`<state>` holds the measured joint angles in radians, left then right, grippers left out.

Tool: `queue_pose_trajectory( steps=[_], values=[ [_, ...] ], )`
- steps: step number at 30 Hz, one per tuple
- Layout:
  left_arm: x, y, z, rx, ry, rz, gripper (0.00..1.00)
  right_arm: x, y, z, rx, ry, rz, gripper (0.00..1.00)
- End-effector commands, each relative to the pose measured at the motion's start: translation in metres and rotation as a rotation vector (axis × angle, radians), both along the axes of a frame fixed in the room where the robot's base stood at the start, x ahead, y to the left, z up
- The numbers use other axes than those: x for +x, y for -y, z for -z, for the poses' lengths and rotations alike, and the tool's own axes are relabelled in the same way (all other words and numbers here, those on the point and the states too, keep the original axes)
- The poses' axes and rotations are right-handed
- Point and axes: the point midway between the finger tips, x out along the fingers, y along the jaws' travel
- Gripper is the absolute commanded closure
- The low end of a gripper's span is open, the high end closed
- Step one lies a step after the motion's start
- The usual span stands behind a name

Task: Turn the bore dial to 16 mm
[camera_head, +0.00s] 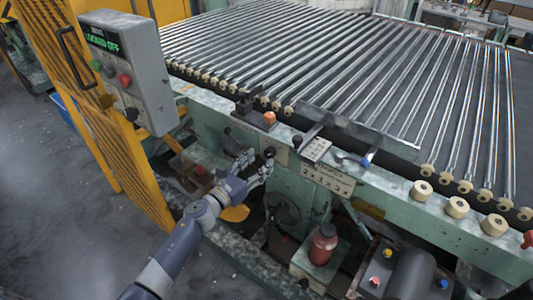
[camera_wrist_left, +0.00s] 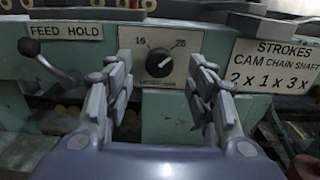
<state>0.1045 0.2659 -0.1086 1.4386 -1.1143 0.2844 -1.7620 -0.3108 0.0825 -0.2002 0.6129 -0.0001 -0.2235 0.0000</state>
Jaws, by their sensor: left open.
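The bore dial (camera_wrist_left: 159,67) is a round black knob on a pale plate, in the middle of the left wrist view. The white mark on the knob points up and to the right, toward the right-hand number. My left gripper (camera_wrist_left: 158,88) is open and empty, its fingers to either side of the dial and seemingly apart from it. In the head view my left gripper (camera_head: 254,167) is at the front of the green machine. My right gripper is not in view.
A feed hold lever (camera_wrist_left: 48,62) with a black ball stands left of the dial. A strokes sign (camera_wrist_left: 272,65) is on its right. A grey control box (camera_head: 135,70) and yellow guard (camera_head: 95,115) stand at the left. A red bottle (camera_head: 323,244) stands below the machine's front.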

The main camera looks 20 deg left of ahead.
Motion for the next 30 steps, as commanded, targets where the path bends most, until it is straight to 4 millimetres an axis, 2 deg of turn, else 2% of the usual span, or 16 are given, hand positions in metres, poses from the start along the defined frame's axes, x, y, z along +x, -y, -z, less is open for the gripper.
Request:
queue_pose_trajectory(
  steps=[3,9,20,21,24,27,30],
  values=[
    [0.020,0.008,-0.001,-0.004,0.001,0.001,0.49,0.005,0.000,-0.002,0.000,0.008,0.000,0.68],
    [0.040,0.014,0.000,-0.003,-0.001,-0.001,0.49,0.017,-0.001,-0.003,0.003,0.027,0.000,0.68],
    [0.045,0.016,0.001,-0.002,-0.002,0.000,0.49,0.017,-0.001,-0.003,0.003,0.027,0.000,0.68],
    [0.045,0.016,0.001,-0.002,-0.002,0.000,0.52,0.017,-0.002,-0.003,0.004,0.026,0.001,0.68],
    [0.045,0.016,0.001,-0.002,-0.002,0.000,0.74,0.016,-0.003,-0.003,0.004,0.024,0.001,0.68],
    [0.045,0.016,0.001,-0.002,-0.002,0.000,0.93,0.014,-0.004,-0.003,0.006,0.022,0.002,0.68],
    [0.045,0.016,0.001,-0.002,-0.002,-0.001,0.93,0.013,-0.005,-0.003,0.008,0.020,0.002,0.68]
  ],
)
